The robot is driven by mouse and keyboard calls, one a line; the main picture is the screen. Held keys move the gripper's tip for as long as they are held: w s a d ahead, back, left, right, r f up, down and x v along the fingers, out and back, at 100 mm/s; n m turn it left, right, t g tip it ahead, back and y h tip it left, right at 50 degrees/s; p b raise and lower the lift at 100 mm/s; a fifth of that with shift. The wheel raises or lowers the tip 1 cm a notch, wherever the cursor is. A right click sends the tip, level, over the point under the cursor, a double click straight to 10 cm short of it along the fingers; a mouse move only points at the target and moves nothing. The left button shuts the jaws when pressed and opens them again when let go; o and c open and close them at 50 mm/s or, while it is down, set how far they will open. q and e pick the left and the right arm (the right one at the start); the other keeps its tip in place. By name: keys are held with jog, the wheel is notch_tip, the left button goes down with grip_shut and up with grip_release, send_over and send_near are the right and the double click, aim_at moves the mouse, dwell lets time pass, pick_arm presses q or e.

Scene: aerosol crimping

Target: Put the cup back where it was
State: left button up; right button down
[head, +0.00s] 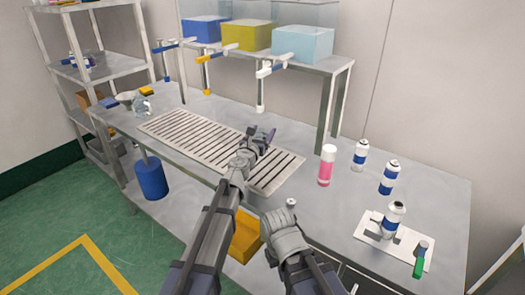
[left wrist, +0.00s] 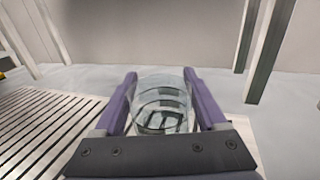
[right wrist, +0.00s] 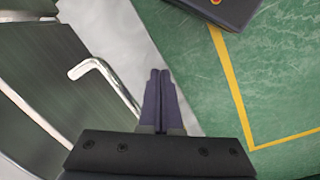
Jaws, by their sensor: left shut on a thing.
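The cup (left wrist: 161,98) is clear glass and shows in the left wrist view between the two fingers of my left gripper (left wrist: 161,92). The fingers are shut on its sides. In the head view my left gripper (head: 262,137) is over the right part of the slotted drain grate (head: 170,126), and I cannot make out the cup there. My right gripper (right wrist: 160,85) shows in the right wrist view with its fingers together and nothing between them; the floor and bench are behind it.
Three dispensing tanks, blue (head: 201,29), yellow (head: 246,36) and light blue (head: 303,44), stand on a rack behind the grate. A pink bottle (head: 326,166), aerosol cans (head: 389,178) and a white fixture plate (head: 364,231) are at right. Glassware (head: 142,105) stands at the left end.

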pick_arm(q)
jog(key=shift+f, duration=0.2)
notch_tip(320, 180, down, 4)
jog(key=b, duration=0.3)
jog(key=shift+b, duration=0.4)
jog(key=shift+r, duration=0.2)
jog(key=shift+f, duration=0.1)
jog(key=o, duration=1.3)
jog(key=shift+o, duration=0.2)
jog(key=v, duration=1.2)
